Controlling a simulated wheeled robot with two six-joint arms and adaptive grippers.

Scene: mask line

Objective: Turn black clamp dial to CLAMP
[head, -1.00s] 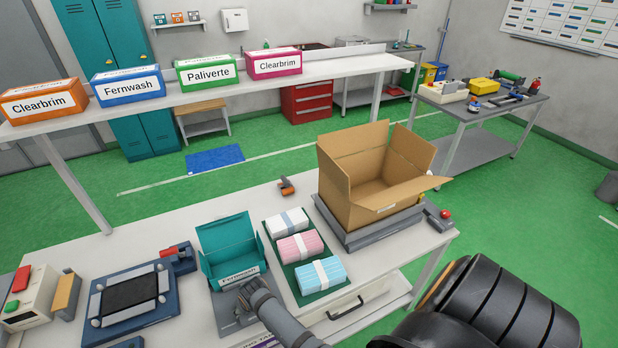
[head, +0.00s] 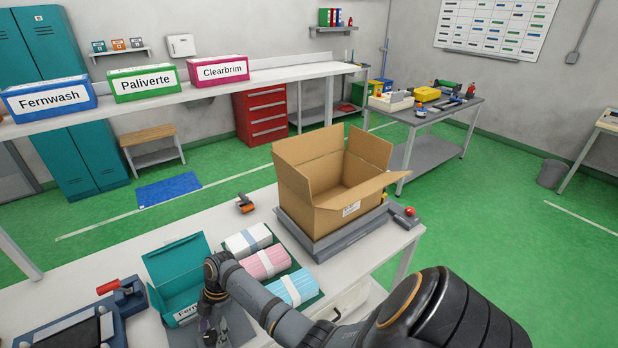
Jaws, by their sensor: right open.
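I cannot make out a black clamp dial or a CLAMP mark in the head view. A blue fixture (head: 62,342) with a dark panel is cut off at the lower left, and a blue clamp block (head: 124,297) with a red handle stands behind it. My right gripper (head: 210,338) points down at the front of the open teal carton (head: 172,262), over its grey stand. It is open, seems empty, and its tips are near the bottom edge of the picture. My right forearm hides part of the carton's front and label. My left gripper is not in view.
White, pink and blue mask bundles (head: 265,262) lie on a green mat right of the carton. An open cardboard box (head: 318,205) stands on a grey base, with a red button (head: 410,211) beside it. An orange-and-black tool (head: 245,203) lies behind. The bench between is clear.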

